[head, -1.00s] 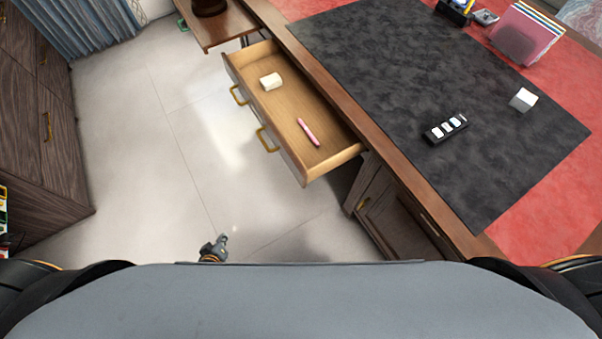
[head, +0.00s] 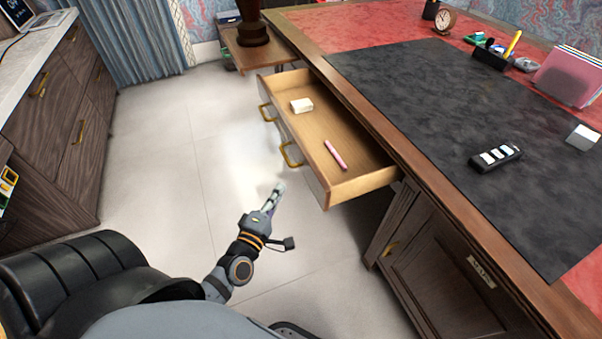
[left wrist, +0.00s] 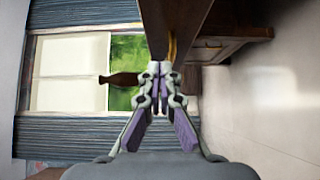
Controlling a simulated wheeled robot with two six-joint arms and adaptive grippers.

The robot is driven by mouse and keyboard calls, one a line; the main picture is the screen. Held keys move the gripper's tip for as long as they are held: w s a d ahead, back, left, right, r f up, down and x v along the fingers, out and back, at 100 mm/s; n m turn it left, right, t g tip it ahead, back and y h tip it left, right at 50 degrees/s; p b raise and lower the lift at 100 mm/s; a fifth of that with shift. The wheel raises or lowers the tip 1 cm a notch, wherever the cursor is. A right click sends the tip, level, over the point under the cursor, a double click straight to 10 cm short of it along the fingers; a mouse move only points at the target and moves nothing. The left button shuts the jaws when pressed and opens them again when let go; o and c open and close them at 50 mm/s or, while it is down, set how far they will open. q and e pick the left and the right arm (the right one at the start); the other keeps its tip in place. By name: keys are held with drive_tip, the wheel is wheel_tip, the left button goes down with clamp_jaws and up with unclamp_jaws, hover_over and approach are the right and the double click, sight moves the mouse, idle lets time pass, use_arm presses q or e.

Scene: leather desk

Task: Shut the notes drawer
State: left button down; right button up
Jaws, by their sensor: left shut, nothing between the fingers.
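The notes drawer (head: 345,186) is pulled out from the desk in the head view. It has a light wooden inside and two brass handles on its front. A white block (head: 301,105) and a pink pen-like item (head: 335,155) lie in it. My left gripper (head: 278,188) is shut and empty, in front of the drawer and a little left of its near end, apart from it in this view. In the left wrist view the shut fingers (left wrist: 160,72) point toward a dark wooden panel and a bit of brass. My right gripper is not in view.
The desk (head: 430,195) carries a dark mat (head: 450,110), a black item with white buttons (head: 496,156) and a pen holder (head: 492,55). A cabinet (head: 75,105) stands at the left. The pale floor (head: 160,170) between is clear.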

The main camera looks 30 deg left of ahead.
use_arm(q)
drive_tip(key=shift+w+d, duration=0.35)
drive_tip(key=shift+w, duration=1.1)
drive_tip(key=shift+w+d, duration=0.35)
drive_tip(key=shift+w, duration=1.05)
drive_tip(key=shift+w+d, duration=0.35)
drive_tip(key=shift+w, duration=1.1)
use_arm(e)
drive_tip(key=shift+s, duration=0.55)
